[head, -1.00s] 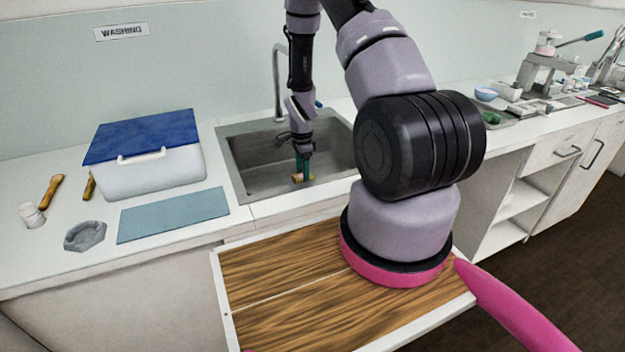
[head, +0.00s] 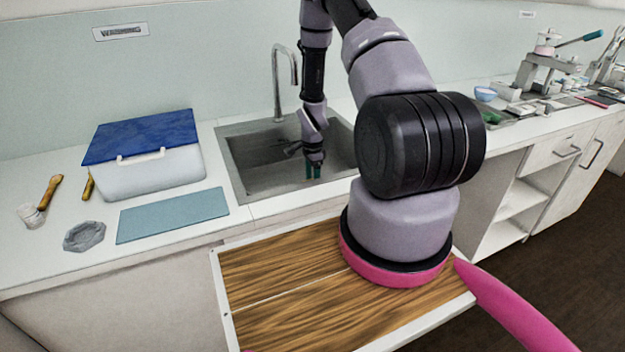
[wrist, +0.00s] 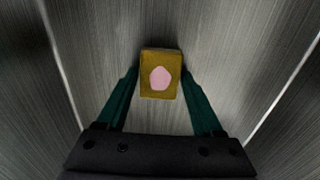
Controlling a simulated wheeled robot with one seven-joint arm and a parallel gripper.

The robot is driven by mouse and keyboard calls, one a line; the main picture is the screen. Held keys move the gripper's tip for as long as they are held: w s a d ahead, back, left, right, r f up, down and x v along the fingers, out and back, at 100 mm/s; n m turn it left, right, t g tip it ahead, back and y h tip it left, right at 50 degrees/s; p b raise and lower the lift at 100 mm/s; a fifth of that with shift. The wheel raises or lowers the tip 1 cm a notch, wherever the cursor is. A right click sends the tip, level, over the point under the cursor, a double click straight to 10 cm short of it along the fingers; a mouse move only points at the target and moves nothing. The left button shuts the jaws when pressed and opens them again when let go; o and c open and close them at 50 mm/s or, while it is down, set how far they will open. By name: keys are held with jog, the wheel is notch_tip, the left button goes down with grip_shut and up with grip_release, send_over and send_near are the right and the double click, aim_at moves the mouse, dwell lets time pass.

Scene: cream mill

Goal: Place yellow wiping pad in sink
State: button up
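The yellow wiping pad shows in the wrist view (wrist: 160,62) as a small yellow-brown block with a pale pink spot on its face. It lies beyond and between my gripper's two green fingertips, against the grey metal of the sink (head: 250,160). My gripper (head: 313,172) is inside the sink basin, pointing down. The fingers stand apart with a gap between them, and narrow gaps seem to show beside the pad in the wrist view (wrist: 160,75). In the head view the pad cannot be seen; the gripper or the basin's front edge may hide it.
A faucet (head: 278,85) rises behind the sink. A wood-grain surface (head: 290,310) is in front.

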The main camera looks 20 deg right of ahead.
jog(key=shift+o, duration=0.9)
notch_tip(320, 180, up, 8)
jog(key=shift+f, duration=0.1)
